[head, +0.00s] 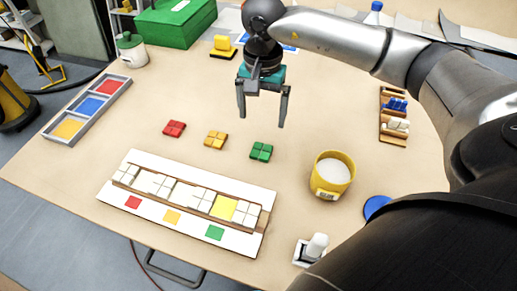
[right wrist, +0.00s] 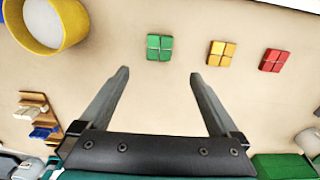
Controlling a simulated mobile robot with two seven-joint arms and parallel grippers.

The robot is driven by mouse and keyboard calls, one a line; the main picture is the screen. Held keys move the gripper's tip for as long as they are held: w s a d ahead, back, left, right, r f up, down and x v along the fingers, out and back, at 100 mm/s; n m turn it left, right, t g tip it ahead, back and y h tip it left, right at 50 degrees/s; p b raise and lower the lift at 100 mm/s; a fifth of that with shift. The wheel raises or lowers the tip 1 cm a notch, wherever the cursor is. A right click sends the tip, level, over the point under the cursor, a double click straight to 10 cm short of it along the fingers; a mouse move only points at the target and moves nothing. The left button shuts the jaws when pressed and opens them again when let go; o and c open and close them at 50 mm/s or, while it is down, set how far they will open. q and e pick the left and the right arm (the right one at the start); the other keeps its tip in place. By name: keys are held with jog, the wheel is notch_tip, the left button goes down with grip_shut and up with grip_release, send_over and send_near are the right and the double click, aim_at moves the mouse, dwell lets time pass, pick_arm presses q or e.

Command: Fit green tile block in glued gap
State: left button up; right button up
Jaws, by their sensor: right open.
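The green tile block (head: 261,151) lies flat on the table, a two-by-two of small tiles. It also shows in the right wrist view (right wrist: 160,47), beyond the fingertips and between their lines. My right gripper (head: 262,122) is open and empty, behind and above the green block; its fingers also show in the right wrist view (right wrist: 159,72). The mosaic panel (head: 106,193) is at the front, with white tile blocks in a brown-edged row. A flat yellow square (head: 223,207), apparently the glued gap, lies between two white blocks. My left gripper is not in view.
An orange block (head: 215,139) and a red block (head: 174,129) lie left of the green one. A yellow tub (head: 333,175) of white material stands to the right. A grey tray (head: 46,133) and a wooden rack (head: 382,134) flank the table. Table between blocks and panel is clear.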

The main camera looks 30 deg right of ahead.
send_over(261, 150)
jog(key=f, duration=0.6)
jog(key=shift+w+d+f, duration=0.15)
jog(key=shift+d, duration=0.05)
jog(key=f, duration=0.5)
jog(key=shift+s+a+f, duration=0.1)
jog(key=shift+s+a, duration=0.05)
jog(key=shift+s, duration=0.05)
jog(key=c, duration=1.5)
